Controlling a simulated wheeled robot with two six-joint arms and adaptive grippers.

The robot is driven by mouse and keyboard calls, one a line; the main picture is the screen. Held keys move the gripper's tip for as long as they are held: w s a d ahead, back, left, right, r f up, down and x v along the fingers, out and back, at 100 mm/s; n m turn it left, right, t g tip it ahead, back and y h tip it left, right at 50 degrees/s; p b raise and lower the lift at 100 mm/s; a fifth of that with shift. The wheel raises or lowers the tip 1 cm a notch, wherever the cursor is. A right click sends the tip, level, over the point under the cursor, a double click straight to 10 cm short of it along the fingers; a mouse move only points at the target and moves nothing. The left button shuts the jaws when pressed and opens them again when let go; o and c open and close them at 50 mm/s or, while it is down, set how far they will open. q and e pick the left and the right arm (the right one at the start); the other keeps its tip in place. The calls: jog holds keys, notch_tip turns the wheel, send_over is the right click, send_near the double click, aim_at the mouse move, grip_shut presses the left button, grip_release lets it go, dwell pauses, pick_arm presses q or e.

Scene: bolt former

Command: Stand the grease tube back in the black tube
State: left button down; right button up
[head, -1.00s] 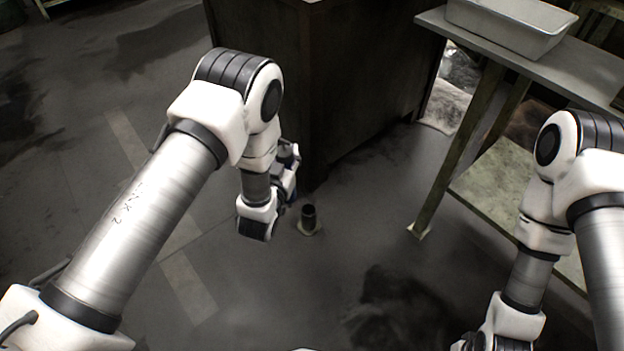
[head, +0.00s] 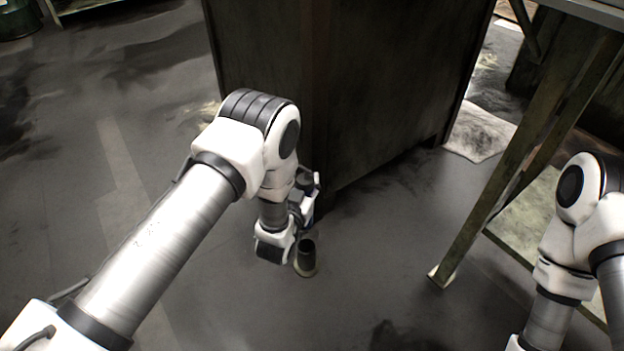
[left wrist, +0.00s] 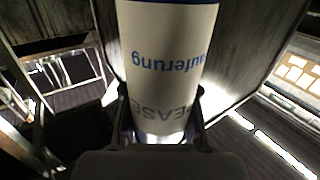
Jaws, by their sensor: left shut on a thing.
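The grease tube (left wrist: 165,60) is white with dark blue lettering and a blue edge. It fills the middle of the left wrist view between the fingers of my left gripper (left wrist: 160,125), which is shut on it. In the head view my left gripper (head: 307,197) hangs low by the cabinet corner, and its wrist mostly hides the grease tube. The black tube (head: 307,250) stands upright on the floor on a pale round base, just below and beside my gripper in the picture. The grease tube is outside it. My right gripper is out of view.
A dark cabinet (head: 380,90) stands right behind my left gripper. A table leg (head: 480,190) with a pale foot is to the right, with a low shelf (head: 530,225) beside it. The floor around the black tube is clear at the front and left.

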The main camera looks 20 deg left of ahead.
pick_arm(q)
notch_tip(320, 180, down, 5)
jog(key=b, duration=0.4)
jog(key=shift+r, duration=0.1)
dwell(0.7)
dwell(0.5)
notch_tip(320, 180, down, 5)
jog(key=b, duration=0.2)
jog(key=shift+r+b, duration=0.15)
jog(key=shift+b, duration=0.25)
dwell(0.5)
dwell(0.5)
jog(key=shift+f, duration=0.25)
dwell(0.4)
